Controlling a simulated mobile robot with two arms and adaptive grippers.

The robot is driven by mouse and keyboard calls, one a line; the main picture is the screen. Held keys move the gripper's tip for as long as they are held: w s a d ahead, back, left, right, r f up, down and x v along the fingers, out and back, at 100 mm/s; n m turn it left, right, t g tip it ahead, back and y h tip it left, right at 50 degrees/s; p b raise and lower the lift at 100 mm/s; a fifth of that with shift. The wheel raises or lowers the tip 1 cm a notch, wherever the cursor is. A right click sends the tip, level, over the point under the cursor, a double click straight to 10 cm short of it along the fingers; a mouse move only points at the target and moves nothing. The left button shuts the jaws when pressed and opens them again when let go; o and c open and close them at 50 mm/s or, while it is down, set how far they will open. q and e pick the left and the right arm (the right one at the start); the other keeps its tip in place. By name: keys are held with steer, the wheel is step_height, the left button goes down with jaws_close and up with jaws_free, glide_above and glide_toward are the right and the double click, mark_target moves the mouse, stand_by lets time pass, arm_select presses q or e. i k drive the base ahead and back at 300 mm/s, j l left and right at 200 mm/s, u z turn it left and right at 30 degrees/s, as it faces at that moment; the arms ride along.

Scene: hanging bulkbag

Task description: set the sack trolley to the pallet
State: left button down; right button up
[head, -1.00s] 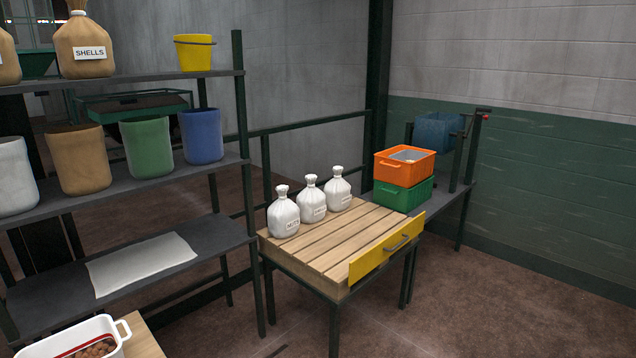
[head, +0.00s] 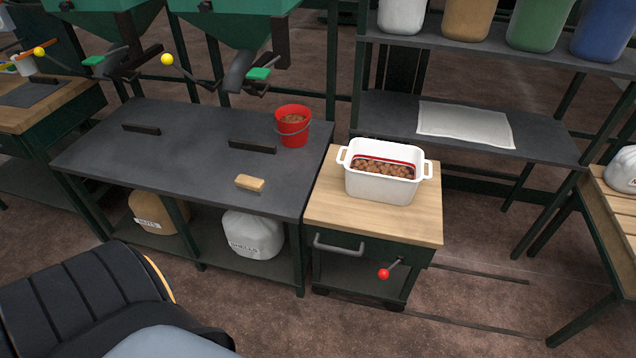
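The sack trolley, as I take it, is the small wood-topped cart (head: 326,217) at centre right, close against the right end of a dark bench. It has a grey bar handle (head: 339,245) and a red-knobbed lever (head: 385,273) on its front. A white two-handled tub (head: 381,187) of brown nuts stands on its top. The pallet, a slatted wooden top (head: 608,208) on dark legs, is cut off by the right edge, apart from the trolley. A white sack (head: 622,170) on it is partly visible. Neither of my grippers is in view.
The dark bench (head: 200,150) holds a red bucket (head: 292,126) and a wooden block (head: 249,183); sacks sit beneath. Floor rails (head: 475,273) run right from the trolley toward the pallet, with clear floor between. A shelf rack (head: 545,145) stands behind.

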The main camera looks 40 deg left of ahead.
mark_target(351, 238)
steer(key=u, duration=0.75)
